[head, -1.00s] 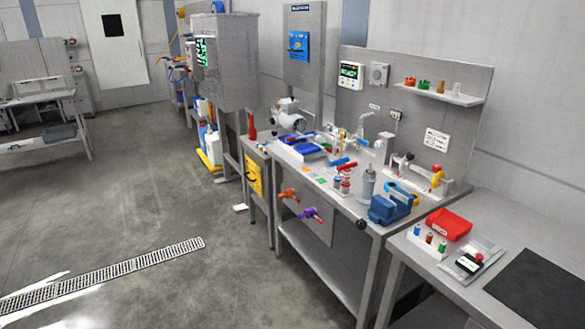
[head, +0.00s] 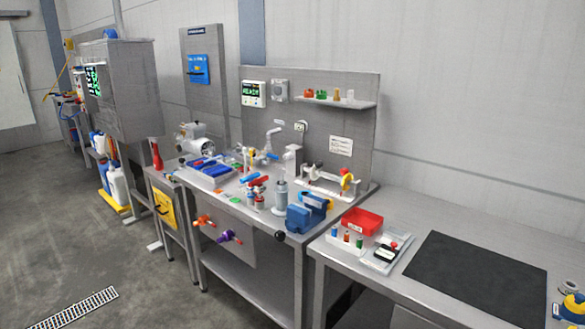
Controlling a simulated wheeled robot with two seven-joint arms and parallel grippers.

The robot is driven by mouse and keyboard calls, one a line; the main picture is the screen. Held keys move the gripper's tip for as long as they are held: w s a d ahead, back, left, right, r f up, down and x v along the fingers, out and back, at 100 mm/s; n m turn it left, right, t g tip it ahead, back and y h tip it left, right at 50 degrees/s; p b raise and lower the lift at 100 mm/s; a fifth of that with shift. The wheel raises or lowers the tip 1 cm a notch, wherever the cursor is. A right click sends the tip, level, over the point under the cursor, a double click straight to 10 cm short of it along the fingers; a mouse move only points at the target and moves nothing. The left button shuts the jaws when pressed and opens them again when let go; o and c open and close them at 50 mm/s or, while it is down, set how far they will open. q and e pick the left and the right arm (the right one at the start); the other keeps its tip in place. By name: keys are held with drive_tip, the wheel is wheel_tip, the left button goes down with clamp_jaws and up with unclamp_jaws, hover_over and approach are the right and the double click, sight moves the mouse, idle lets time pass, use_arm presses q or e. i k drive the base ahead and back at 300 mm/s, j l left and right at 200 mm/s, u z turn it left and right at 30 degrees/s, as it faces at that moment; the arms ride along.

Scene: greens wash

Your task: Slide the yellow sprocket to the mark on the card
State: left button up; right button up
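A yellow round part (head: 346,181), which may be the sprocket, stands upright at the right end of a white rig with a horizontal shaft (head: 322,178), at the back right of the steel bench. It is too small to make out teeth. A white card (head: 341,145) with small unreadable print is on the back panel above the rig. I cannot tell whether it is the card of the task, and no mark can be made out. Neither of my grippers is in view.
A blue vise-like block (head: 304,217) stands at the bench's front right. Orange and purple handles (head: 230,237) and a black knob stick out at the front. On the right table are a red bin (head: 361,221), a dark mat (head: 478,273) and a yellow-and-dark object (head: 573,308). Floor lies open at left.

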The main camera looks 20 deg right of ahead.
sight(342, 181)
drive_tip(key=i+z, duration=0.25)
drive_tip(key=z, duration=0.25)
drive_tip(key=i+z, duration=0.25)
drive_tip(key=z, duration=0.25)
drive_tip(key=k+l+u, duration=0.2)
drive_tip(key=i+j, duration=0.1)
